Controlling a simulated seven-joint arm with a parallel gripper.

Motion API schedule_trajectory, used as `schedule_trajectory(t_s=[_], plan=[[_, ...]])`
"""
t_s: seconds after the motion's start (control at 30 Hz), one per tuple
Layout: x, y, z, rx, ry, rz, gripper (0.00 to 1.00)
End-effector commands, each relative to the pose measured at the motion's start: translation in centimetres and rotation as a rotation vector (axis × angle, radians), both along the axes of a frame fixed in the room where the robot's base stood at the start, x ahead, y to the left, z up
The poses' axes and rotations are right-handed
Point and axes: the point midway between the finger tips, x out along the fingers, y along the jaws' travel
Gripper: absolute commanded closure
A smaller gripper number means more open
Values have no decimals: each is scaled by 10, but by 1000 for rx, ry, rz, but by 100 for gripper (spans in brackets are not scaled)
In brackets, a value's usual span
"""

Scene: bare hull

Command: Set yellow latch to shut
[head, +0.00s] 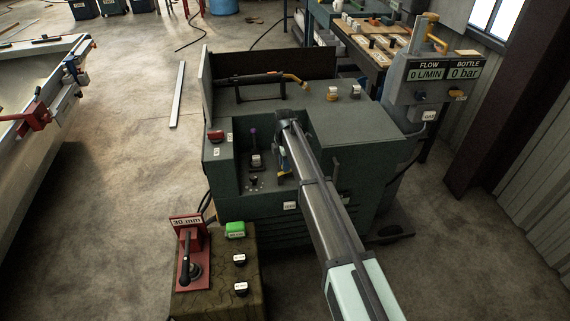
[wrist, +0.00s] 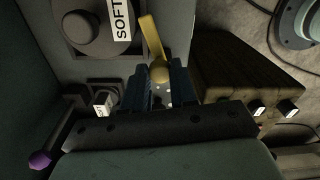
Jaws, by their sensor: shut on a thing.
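The yellow latch (wrist: 152,38) is a flat yellow lever with a rounded end. In the wrist view it points up and slightly left from between my fingers, beside a dark round knob with a "SOFT" label. My gripper (wrist: 160,84) has blue fingers shut on the latch's rounded end. In the head view my gripper (head: 283,163) is down in the front recess of the green machine (head: 330,130). My arm and gripper hide most of the latch there, and I cannot tell its exact setting.
A purple-tipped lever (head: 253,146) stands left of my gripper in the recess. A red button box (head: 216,136) sits on the machine's left edge. A crate-like stand (head: 218,264) with a red "30 mm" lever unit (head: 188,262) stands in front. Open floor lies to the left.

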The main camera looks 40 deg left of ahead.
Motion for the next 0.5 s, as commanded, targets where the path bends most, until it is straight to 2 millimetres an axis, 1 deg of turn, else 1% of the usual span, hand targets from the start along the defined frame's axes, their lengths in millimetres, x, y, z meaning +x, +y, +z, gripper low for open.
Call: schedule_trajectory(t_s=[0.2, 0.5], plan=[[2, 4, 0, 0, 0, 201, 100], [2, 8, 0, 0, 0, 424, 100]])
